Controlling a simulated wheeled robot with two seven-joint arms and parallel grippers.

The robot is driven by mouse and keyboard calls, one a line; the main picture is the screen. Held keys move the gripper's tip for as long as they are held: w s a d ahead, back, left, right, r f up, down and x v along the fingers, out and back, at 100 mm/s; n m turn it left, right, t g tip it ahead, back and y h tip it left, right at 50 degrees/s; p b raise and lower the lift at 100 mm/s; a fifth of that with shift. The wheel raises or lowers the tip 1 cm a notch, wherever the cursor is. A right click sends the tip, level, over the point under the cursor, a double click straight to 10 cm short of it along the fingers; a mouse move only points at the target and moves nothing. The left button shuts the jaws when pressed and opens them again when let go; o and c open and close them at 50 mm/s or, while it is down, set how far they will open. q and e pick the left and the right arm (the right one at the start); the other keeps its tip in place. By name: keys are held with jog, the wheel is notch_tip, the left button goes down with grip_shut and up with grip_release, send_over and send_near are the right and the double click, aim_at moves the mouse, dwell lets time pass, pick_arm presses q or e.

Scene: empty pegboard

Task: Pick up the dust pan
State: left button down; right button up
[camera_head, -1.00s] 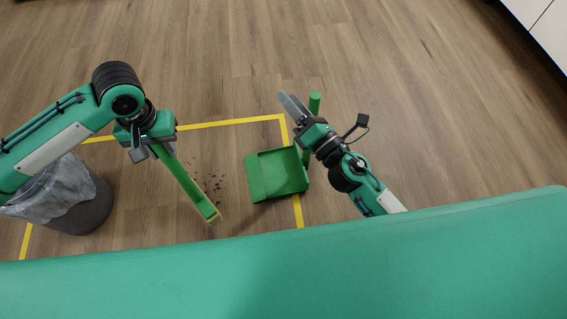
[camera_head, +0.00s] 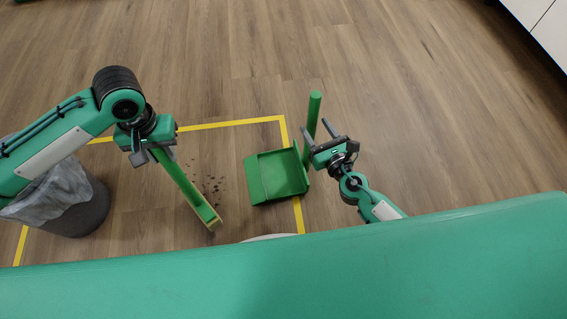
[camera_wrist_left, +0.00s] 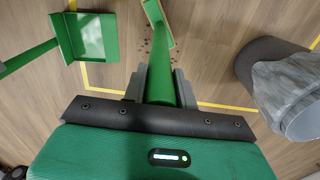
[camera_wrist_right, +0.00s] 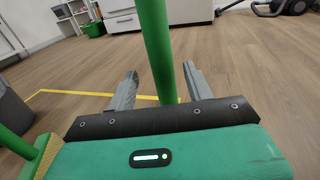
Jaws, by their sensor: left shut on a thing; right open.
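The green dust pan (camera_head: 277,175) lies on the wood floor, its upright green handle (camera_head: 312,125) rising at its right side. It also shows in the left wrist view (camera_wrist_left: 90,38). My right gripper (camera_head: 320,134) is open beside the handle. In the right wrist view the handle (camera_wrist_right: 158,50) stands between and beyond the open fingers (camera_wrist_right: 162,88), and I cannot tell whether they touch it. My left gripper (camera_head: 151,152) is shut on the handle of a green broom (camera_head: 187,185), whose head (camera_head: 208,217) is low near the floor. The broom handle also shows in the left wrist view (camera_wrist_left: 160,75).
Dark debris (camera_head: 212,186) lies on the floor between broom and pan. Yellow tape (camera_head: 230,122) marks a square. A dark bin with a grey liner (camera_head: 85,210) stands at left. The floor beyond the pan is clear.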

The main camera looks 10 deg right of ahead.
aim_at(309, 113)
jog(key=shift+r+x, duration=0.2)
jog(key=shift+x, duration=1.25)
jog(key=shift+r+x, duration=0.15)
jog(key=shift+x, duration=1.25)
jog(key=shift+d, duration=0.15)
jog(key=c, duration=1.1)
